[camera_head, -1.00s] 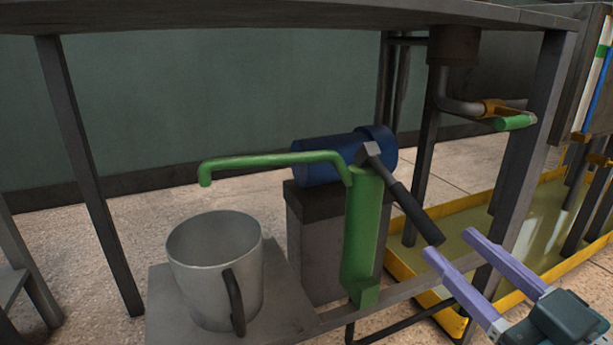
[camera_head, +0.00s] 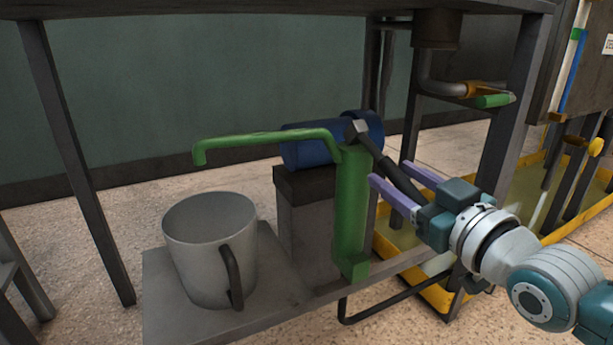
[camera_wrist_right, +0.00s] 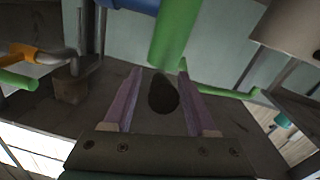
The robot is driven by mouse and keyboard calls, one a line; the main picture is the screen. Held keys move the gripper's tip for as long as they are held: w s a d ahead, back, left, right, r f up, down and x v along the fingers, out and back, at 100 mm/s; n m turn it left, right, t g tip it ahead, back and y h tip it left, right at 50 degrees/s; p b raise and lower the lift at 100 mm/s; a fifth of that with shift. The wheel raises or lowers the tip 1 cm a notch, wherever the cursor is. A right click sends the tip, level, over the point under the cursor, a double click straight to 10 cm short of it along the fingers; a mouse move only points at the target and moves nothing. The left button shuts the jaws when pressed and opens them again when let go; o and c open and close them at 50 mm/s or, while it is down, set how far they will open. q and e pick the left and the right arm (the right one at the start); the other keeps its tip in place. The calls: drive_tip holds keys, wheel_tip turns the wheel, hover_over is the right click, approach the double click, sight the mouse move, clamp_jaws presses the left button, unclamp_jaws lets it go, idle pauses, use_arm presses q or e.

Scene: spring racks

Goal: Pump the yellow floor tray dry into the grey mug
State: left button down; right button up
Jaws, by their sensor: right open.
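The grey mug (camera_head: 205,262) stands upright on a low grey shelf, its dark handle facing me. The green pump (camera_head: 350,215) stands beside it, its spout (camera_head: 262,141) reaching left with the tip above the mug. The pump's dark lever (camera_head: 399,180) slopes down to the right. My right gripper (camera_head: 389,171) is open, its lilac fingers on either side of the lever. In the right wrist view the lever's dark end (camera_wrist_right: 163,93) shows between the fingers (camera_wrist_right: 159,72), apart from both. The yellow floor tray (camera_head: 437,296) holds murky liquid, partly hidden by my arm.
A blue cylinder (camera_head: 303,155) lies on a block behind the pump. A pipe with a green-handled valve (camera_head: 493,101) hangs at the upper right. Table legs (camera_head: 505,125) and the tabletop (camera_head: 270,8) frame the space. A dark hose (camera_head: 385,305) curves below the pump.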

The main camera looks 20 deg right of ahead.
clamp_jaws()
idle(0.4)
idle(1.0)
